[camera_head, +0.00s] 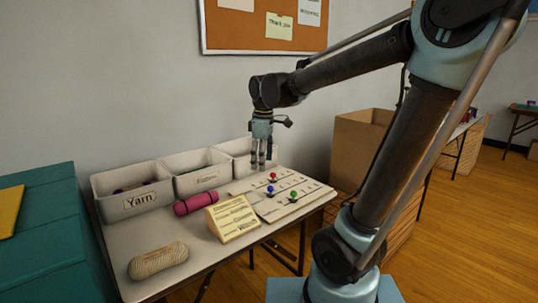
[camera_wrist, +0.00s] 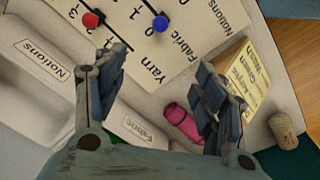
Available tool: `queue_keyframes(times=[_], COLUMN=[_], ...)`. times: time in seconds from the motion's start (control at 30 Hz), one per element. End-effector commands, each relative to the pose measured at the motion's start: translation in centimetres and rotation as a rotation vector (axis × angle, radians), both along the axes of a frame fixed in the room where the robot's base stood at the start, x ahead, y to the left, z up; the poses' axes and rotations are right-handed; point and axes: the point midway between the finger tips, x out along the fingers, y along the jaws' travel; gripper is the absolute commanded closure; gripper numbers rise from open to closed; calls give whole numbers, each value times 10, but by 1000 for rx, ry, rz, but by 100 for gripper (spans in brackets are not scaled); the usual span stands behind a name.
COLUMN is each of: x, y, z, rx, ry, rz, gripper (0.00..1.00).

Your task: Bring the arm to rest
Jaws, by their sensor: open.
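My gripper (camera_head: 262,160) is at the end of my raised arm, pointing down over the back right of the table, near the rightmost bin. In the wrist view my gripper (camera_wrist: 160,95) has its two fingers wide apart, with nothing between them. Below it lies a white board (camera_head: 302,206) with rows of numbers and red, blue and green knobs. The red knob (camera_wrist: 92,20) and blue knob (camera_wrist: 160,23) show in the wrist view; the green knob (camera_head: 293,195) shows in the head view.
Bins labelled Yarn (camera_head: 133,205), Fabric (camera_head: 203,182) and Notions (camera_wrist: 38,62) line the table's back. A pink roll (camera_head: 195,204), a tan sign (camera_head: 232,217) and a beige yarn skein (camera_head: 158,260) lie in front. A cardboard box (camera_head: 358,145) stands at right, a teal cabinet (camera_head: 40,240) at left.

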Motion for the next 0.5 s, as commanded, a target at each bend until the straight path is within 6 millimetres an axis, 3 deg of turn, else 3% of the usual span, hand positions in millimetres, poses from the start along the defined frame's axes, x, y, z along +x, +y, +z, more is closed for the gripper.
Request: queue_keyframes(times=[0.03, 0.2, 0.5], x=[-7, -31, -82], y=[-19, -71, -144], z=[-4, -20, -60], rx=[6, 24, 62], ry=[-4, -16, -42], rz=[-66, -290, -683], gripper=[36, 36, 36])
